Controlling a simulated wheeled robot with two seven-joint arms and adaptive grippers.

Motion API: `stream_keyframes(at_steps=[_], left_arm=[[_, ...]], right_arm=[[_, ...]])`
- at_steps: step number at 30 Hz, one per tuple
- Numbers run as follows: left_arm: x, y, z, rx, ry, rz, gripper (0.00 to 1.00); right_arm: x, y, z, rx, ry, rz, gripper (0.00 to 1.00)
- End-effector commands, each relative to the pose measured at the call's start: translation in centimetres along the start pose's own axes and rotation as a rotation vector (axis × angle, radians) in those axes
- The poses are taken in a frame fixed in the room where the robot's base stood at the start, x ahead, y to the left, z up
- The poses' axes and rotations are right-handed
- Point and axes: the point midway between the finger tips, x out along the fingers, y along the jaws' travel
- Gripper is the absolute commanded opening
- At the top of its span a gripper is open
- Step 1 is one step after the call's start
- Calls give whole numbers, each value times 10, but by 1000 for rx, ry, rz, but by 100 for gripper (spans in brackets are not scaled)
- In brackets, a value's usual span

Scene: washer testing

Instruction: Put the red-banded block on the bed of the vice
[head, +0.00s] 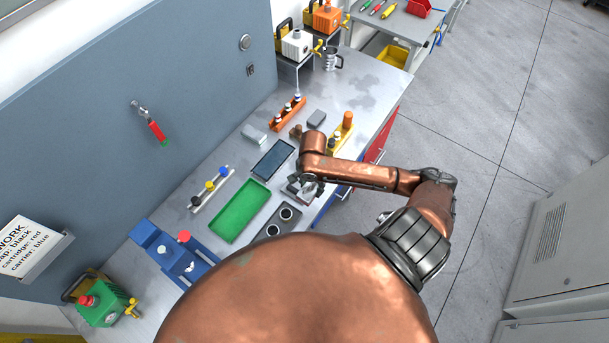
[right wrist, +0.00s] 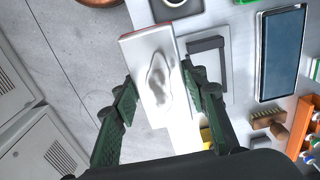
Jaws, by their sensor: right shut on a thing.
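My right gripper (right wrist: 160,98) is shut on a pale metallic block (right wrist: 158,95) with a thin red edge at its far end. The block lies between the two dark fingers and appears to be above the bench's front edge. In the head view my right gripper (head: 307,186) is small and partly hidden by my arm, low over the right part of the bench. A blue fixture (head: 160,242), which looks like the vice, stands at the lower left of the bench, well apart from the gripper. My left gripper is not in view.
A rack with coloured knobs (head: 209,188) stands near the wall. A green machine (head: 102,303) is at the lower left.

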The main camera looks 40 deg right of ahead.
Motion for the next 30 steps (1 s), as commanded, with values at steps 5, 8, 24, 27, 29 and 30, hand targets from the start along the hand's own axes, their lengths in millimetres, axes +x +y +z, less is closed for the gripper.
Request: stream_keyframes(at_steps=[5, 8, 24, 27, 29, 30], left_arm=[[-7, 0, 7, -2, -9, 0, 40], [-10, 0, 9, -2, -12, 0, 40], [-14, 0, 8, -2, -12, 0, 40], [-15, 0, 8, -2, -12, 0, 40], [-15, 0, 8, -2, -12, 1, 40], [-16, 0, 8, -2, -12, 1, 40]], right_arm=[[15, -32, -29, 2, 3, -3, 0], [25, -48, -44, 2, 3, -2, 0], [84, -86, -78, -2, 0, -1, 0], [96, -89, -82, -2, 0, 1, 0], [105, -89, -82, -2, 0, 0, 0], [110, -89, -82, -2, 0, -1, 0]])
